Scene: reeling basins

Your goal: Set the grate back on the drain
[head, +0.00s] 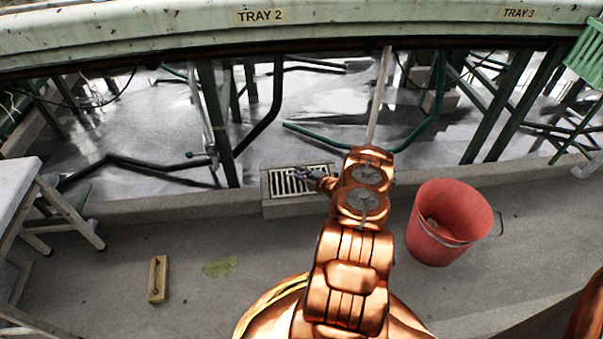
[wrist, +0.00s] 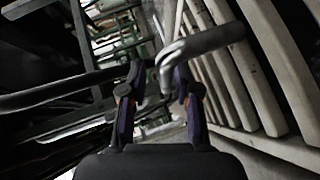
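A pale slatted grate (head: 293,181) lies at the top of a concrete drain block (head: 290,208) on the low kerb; its right end is partly hidden by my gripper (head: 321,182). I cannot tell from here whether it sits fully in its seat. In the wrist view, the grate's bars (wrist: 240,75) are close on the right. A bent grey metal bar (wrist: 203,42), perhaps its handle, curves down between the fingertips of my gripper (wrist: 161,82). The fingers look open, with gaps beside the bar.
A red bucket (head: 440,225) stands right of my arm. A wooden block (head: 158,279) and a green patch (head: 220,267) are on the floor at left, near a white stool (head: 65,210). Green legs and pipes stand behind the kerb, under the long tray (head: 380,22).

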